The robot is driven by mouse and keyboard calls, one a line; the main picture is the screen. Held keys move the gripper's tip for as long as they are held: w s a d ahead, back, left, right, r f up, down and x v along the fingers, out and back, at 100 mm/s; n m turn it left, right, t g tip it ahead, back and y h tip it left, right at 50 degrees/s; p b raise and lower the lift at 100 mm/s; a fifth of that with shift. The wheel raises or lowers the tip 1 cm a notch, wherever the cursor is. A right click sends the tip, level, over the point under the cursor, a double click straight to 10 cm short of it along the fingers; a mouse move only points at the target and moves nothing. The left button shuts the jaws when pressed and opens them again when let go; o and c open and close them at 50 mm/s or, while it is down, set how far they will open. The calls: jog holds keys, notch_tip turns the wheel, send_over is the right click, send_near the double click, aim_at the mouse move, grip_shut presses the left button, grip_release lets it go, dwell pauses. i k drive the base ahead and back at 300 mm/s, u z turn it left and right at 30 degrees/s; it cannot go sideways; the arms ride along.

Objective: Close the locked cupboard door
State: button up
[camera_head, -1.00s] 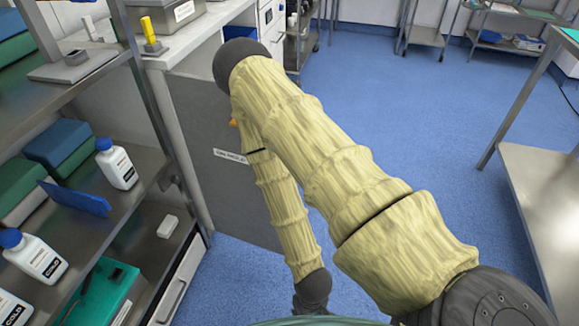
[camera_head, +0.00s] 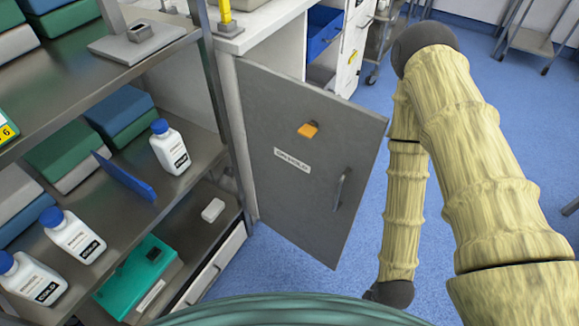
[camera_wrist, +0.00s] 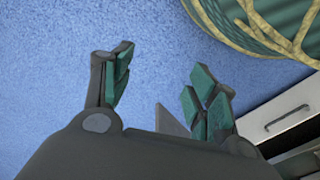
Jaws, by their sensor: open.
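The grey cupboard door (camera_head: 300,190) stands open, swung out from the white cabinet over the blue floor. It has an orange latch-like piece (camera_head: 308,129), a white label (camera_head: 292,160) and a metal handle (camera_head: 342,188). My arm passes to the right of the door, with a gap at the handle's height. My gripper (camera_wrist: 158,78) is open and empty in the wrist view, its teal-padded fingers spread above blue floor. A small grey corner (camera_wrist: 172,122), possibly the door, shows between the fingers. In the head view the gripper itself is hidden low in the picture.
A metal shelf rack (camera_head: 185,190) with white bottles and boxes stands left of the door. Behind the door, an open compartment holds a blue bin (camera_head: 323,33). A white drawer front (camera_wrist: 290,118) lies right of my fingers in the wrist view.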

aim_at(310, 192)
jog(key=z, duration=0.05)
jog(key=k, duration=1.05)
jog(key=i, duration=0.45)
jog(key=z, duration=0.35)
